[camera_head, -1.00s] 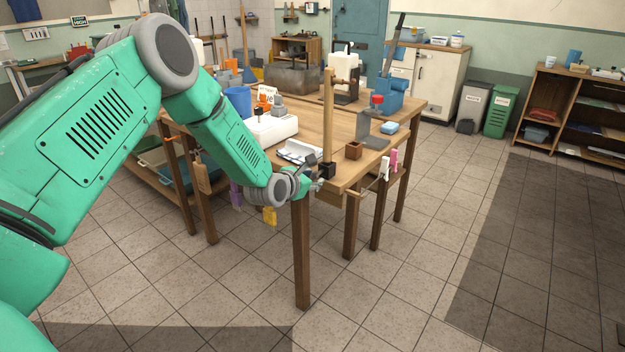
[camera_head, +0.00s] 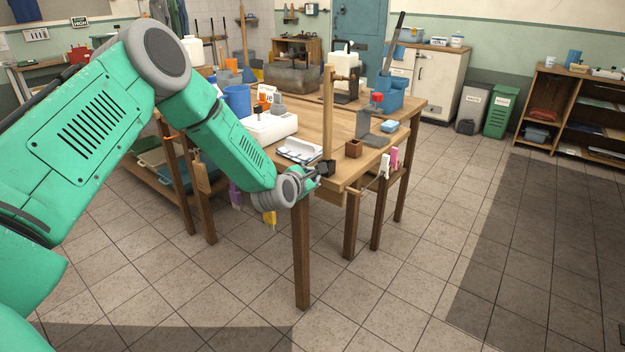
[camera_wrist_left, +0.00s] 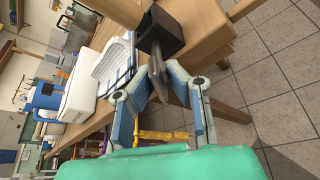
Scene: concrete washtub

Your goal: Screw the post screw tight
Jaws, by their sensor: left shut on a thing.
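The wooden post (camera_head: 328,115) stands upright at the near corner of the wooden table (camera_head: 352,178). A black clamp block (camera_head: 326,167) sits at its foot; the block also shows in the left wrist view (camera_wrist_left: 161,28). The post screw (camera_wrist_left: 158,68) is a grey shaft that sticks out of the block towards my gripper. My left gripper (camera_wrist_left: 158,84) has its two fingers on either side of the screw's end and is shut on it. In the head view my left gripper (camera_head: 312,177) is small beside the block, and the screw is hard to make out. My right gripper is not in view.
The floor in front is clear.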

